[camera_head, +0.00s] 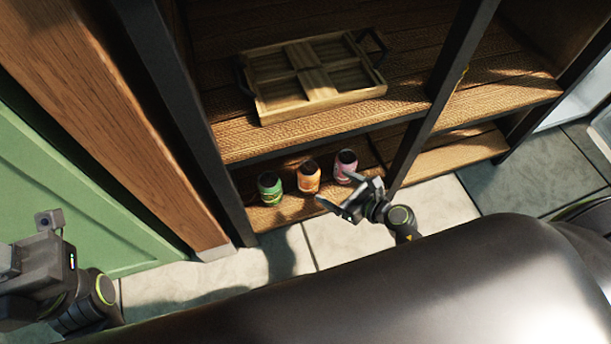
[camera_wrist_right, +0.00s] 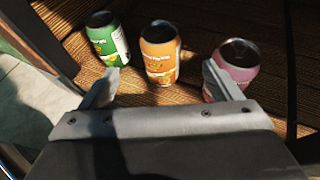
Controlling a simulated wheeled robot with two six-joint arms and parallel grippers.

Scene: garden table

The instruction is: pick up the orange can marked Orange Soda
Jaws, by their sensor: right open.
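The orange can (camera_head: 308,178) stands upright on the lower wooden shelf, between a green can (camera_head: 270,188) and a pink can (camera_head: 344,166). In the right wrist view the orange can (camera_wrist_right: 160,54) stands ahead of the gap between my right fingertips, apart from them. My right gripper (camera_head: 344,193) is open and empty, in front of the shelf; it also shows in the right wrist view (camera_wrist_right: 160,80). Its right finger overlaps the pink can (camera_wrist_right: 236,62) in that view. My left gripper (camera_head: 28,240) is at the far left; its fingertips are not clear.
A wooden tray (camera_head: 318,82) with compartments lies on the shelf above the cans. A dark upright post (camera_head: 436,90) stands right of the pink can, and another (camera_head: 190,110) stands left of the green can. The tiled floor (camera_head: 350,232) in front is clear.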

